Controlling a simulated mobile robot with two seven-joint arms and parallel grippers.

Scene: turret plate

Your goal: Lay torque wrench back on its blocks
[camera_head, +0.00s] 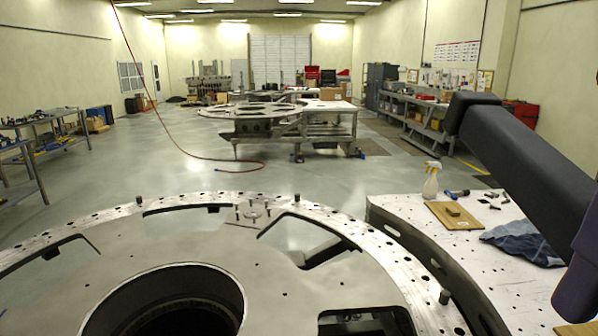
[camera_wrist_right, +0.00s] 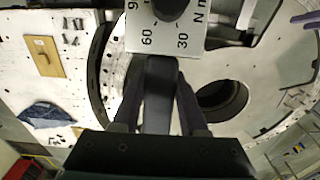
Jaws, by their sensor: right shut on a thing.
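The torque wrench's white scale plate (camera_wrist_right: 140,38), marked 30, 60, 90 and Nm, shows at the top of the right wrist view. My right gripper (camera_wrist_right: 163,75) is shut on the wrench, with a dark grey bar between its fingers. The wrench's full length and ends are not clear. In the head view my right arm comes in from the right, but its gripper and the wrench are out of frame. My left gripper is not in view. A small brown block (camera_head: 453,211) lies on a tan board (camera_head: 441,213); I cannot tell whether it is one of the wrench's blocks.
The white table (camera_head: 400,205) at right holds the board, a spray bottle (camera_head: 431,180), small tools and a blue cloth (camera_head: 522,243). The large turret plate (camera_head: 270,282), with a round central hole and cut-outs, fills the foreground. A red hose (camera_head: 176,137) hangs behind it.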

